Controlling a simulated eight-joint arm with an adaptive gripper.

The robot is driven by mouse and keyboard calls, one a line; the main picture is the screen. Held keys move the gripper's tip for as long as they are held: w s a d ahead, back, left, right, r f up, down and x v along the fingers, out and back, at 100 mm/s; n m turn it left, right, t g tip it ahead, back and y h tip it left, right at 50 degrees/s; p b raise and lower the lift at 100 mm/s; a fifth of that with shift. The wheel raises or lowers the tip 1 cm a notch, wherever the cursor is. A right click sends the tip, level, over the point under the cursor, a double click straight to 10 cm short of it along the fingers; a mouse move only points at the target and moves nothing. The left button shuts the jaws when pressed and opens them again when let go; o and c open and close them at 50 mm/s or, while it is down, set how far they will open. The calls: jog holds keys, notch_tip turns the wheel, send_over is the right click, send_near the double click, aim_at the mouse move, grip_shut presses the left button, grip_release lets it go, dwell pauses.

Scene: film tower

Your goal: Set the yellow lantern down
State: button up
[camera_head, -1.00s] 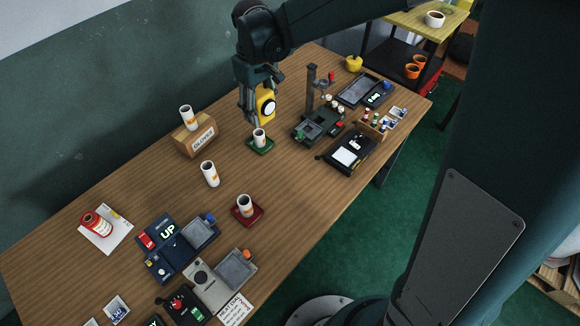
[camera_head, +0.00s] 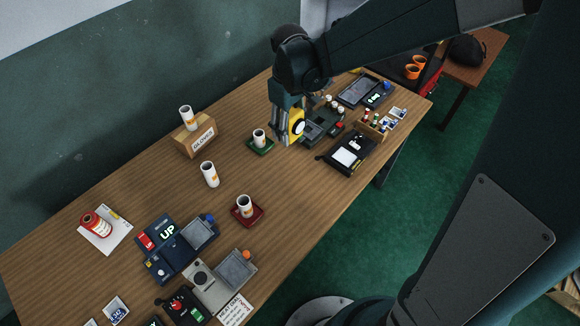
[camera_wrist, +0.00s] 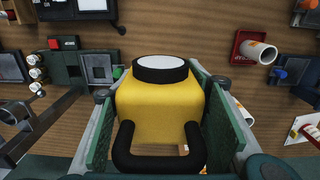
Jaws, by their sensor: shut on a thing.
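The yellow lantern (camera_head: 297,124) has a round white face with a black rim and a black handle. My gripper (camera_head: 285,132) is shut on it in the head view, to the right of the green coaster (camera_head: 262,148) and near the dark green device (camera_head: 322,124). In the wrist view the lantern (camera_wrist: 160,108) fills the middle between the two green finger pads of my gripper (camera_wrist: 158,115), its black handle nearest the camera. I cannot tell whether its underside touches the table or hangs above it.
The wooden table (camera_head: 300,205) has free room in front of the gripper. A white cup (camera_head: 259,136) stands on the green coaster, another (camera_head: 245,204) on a red coaster. A black device (camera_head: 347,152) and a small bottle rack (camera_head: 372,125) lie to the right. A wooden block (camera_head: 196,139) stands left.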

send_over(290, 167)
notch_tip(290, 167, down, 8)
jog(key=shift+r, duration=0.25)
jog(key=shift+w, duration=0.1)
dwell(0.3)
jog(key=shift+f+b, duration=0.6)
jog(key=shift+f, duration=2.5)
jog(key=shift+f+b, duration=0.35)
jog(key=shift+f, duration=1.55)
jog(key=shift+f, duration=0.2)
jog(key=o, duration=1.1)
jog(key=shift+r, duration=0.15)
jog(key=shift+r+p, duration=1.05)
jog(key=shift+r, duration=5)
